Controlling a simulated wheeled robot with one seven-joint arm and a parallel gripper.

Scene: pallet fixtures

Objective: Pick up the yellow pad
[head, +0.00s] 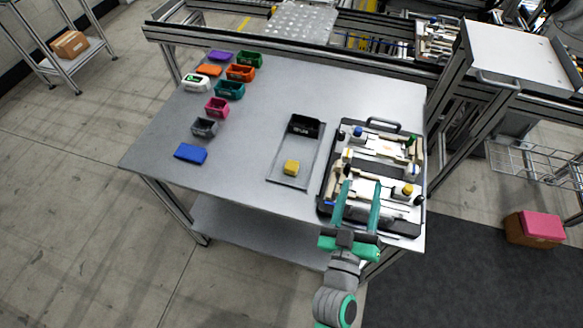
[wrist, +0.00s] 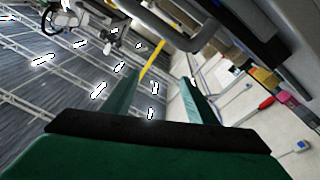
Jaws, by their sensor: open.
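The yellow pad (head: 291,167) is a small yellow block. In the head view it lies near the front end of a flat grey tray (head: 282,180) on the table, and nothing covers it. My gripper (head: 360,184) is open, its two green fingers apart, over the black pallet fixture to the right of the pad. It does not touch the pad. In the wrist view the green fingers (wrist: 157,95) show spread apart, with no pad visible between them.
A black bin (head: 304,125) stands at the tray's back end. The pallet fixture (head: 326,180) holds several small parts under my gripper.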

